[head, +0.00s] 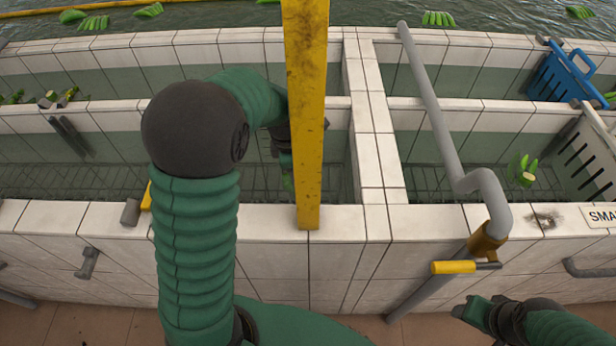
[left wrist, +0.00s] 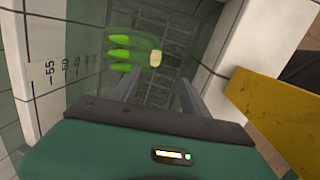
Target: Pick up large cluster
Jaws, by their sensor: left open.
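A green banana cluster (left wrist: 122,55) with a pale cut stem end lies in the tiled basin in the left wrist view, just beyond my left gripper (left wrist: 158,82). The gripper is open, its two grey fingers apart and pointing down at the cluster, with nothing between them. Another banana cluster (head: 522,170) is in the right basin. My right gripper (head: 478,310) is low at the right, away from the clusters; its opening is unclear.
A yellow post (head: 306,110) stands close to my left arm. A tiled divider (head: 376,130) separates the basins. A grey pipe (head: 430,100) crosses the right basin. A blue crate (head: 560,78) and a white crate (head: 590,150) stand at the right. More bananas (head: 438,18) float behind.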

